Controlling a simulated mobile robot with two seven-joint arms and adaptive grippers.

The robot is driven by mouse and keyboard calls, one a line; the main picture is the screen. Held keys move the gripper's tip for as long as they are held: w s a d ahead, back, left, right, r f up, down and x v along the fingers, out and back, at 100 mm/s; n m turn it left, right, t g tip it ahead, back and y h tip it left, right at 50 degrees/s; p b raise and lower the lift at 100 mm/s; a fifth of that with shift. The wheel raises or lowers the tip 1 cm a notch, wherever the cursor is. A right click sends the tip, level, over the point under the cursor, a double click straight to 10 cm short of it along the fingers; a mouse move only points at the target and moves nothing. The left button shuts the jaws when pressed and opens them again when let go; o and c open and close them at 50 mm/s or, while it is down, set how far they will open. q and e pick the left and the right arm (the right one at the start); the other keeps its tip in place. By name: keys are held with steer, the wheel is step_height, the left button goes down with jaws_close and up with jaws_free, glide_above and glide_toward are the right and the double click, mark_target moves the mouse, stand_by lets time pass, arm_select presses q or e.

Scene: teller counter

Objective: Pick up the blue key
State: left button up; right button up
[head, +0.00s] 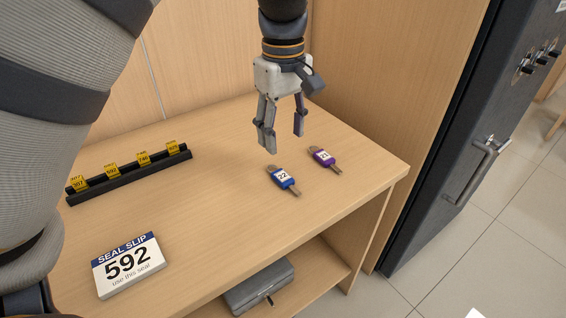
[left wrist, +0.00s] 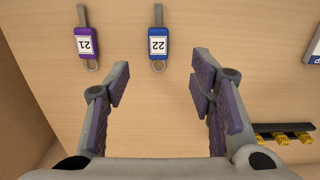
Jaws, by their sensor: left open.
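The blue key (head: 283,178) carries a white label reading 22 and lies flat on the wooden counter. It also shows in the left wrist view (left wrist: 157,44), ahead of the fingers and roughly between their lines. A purple key (head: 321,156) labelled 21 lies to its right in the head view; in the left wrist view it is on the left (left wrist: 88,40). My left gripper (head: 282,138) is open and empty above the counter, a little behind the blue key and apart from it. The left wrist view shows its fingers (left wrist: 158,85) spread. My right gripper is not in view.
A black rack (head: 130,178) with several yellow numbered tags stands at the left. A seal slip card (head: 128,265) reading 592 lies at the front left. A grey box (head: 258,287) sits on the shelf below. Wooden panels close the counter's back; a dark cabinet (head: 450,130) stands right.

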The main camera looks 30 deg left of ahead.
arm_select(q)
glide_above(282, 176)
steer(key=s, duration=0.1)
steer(key=f, duration=0.3)
steer(key=d+f, duration=0.1)
steer(key=f, duration=0.1)
steer(key=shift+f, duration=0.25)
steer(key=f, duration=0.3)
steer(key=w+a+f, duration=0.1)
steer(key=f, duration=0.1)
steer(key=shift+f+b, duration=0.25)
steer(key=shift+b, duration=0.1)
steer(key=c, duration=1.1)
